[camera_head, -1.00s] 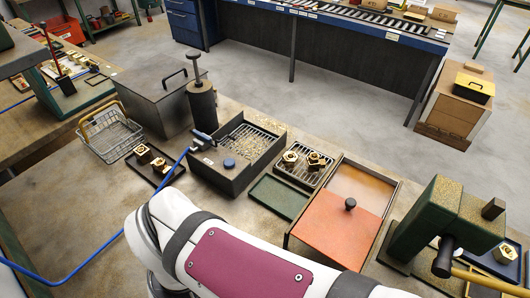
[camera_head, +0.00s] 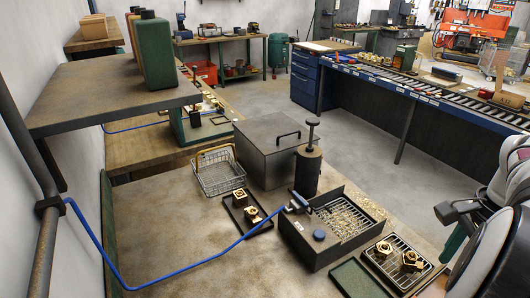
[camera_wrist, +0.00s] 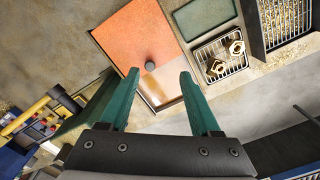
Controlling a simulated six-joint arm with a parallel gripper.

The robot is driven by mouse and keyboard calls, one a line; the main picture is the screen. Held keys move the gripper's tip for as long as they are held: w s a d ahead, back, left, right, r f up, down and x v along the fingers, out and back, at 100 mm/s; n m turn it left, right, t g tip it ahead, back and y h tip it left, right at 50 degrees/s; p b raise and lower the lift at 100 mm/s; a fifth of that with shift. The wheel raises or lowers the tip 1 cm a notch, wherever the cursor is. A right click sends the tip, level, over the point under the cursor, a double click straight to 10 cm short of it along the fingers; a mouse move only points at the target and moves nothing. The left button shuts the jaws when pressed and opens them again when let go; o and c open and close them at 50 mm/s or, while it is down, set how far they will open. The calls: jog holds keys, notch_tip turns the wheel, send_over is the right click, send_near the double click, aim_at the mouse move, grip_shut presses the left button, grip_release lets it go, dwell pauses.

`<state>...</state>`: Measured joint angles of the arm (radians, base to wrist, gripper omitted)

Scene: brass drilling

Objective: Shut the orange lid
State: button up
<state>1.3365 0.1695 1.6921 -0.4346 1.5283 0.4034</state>
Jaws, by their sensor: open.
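The orange lid (camera_wrist: 137,38) shows in the wrist view as a flat orange panel with a small dark round knob (camera_wrist: 151,66) near its lower edge. It covers most of its box; an uncovered strip of the box interior (camera_wrist: 168,88) shows beyond the knob side. My gripper (camera_wrist: 158,74) is open, its two green fingers apart and nothing between them. In the picture the knob lies between the fingertips; the height gap cannot be told. The lid is out of frame in the head view.
Beside the box are a green tray (camera_wrist: 204,15), a rack with brass parts (camera_wrist: 220,60) and a bin of brass chips (camera_wrist: 284,20). In the head view a blue hose (camera_head: 180,278) crosses the bench. A wire basket (camera_head: 218,172) and lidded grey box (camera_head: 268,150) stand farther back.

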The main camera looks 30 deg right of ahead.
jog(key=s+d+m, duration=0.2)
jog(key=s+d, duration=0.1)
jog(key=s, duration=0.2)
jog(key=f, duration=1.6)
jog(key=shift+w, duration=0.25)
grip_shut()
jog(key=shift+r, duration=0.1)
